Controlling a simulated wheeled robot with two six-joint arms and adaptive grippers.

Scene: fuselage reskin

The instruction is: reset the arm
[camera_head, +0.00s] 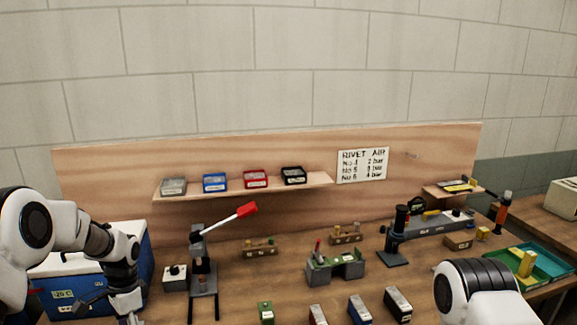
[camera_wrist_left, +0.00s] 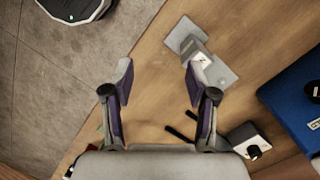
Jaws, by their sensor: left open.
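My left arm (camera_head: 60,235) comes in from the left in the head view, its wrist bent down beside the blue cooler box. My left gripper (camera_wrist_left: 158,75) is open and empty in the left wrist view, with its fingers well apart above bare wooden table near the edge. Its fingers are partly cut off at the bottom of the head view. My right arm (camera_head: 485,290) shows at the lower right, but its gripper is out of frame. A lever press (camera_head: 203,270) with a red-ended handle (camera_head: 246,209) raised to the right stands right of my left gripper.
The blue cooler (camera_head: 135,265) stands close to my left wrist. A small knob box (camera_head: 174,278) is between cooler and press. A labelled grey metal piece (camera_wrist_left: 210,60) lies beyond the fingers. Fixtures, small boxes and a green tray (camera_head: 545,265) fill the bench rightwards.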

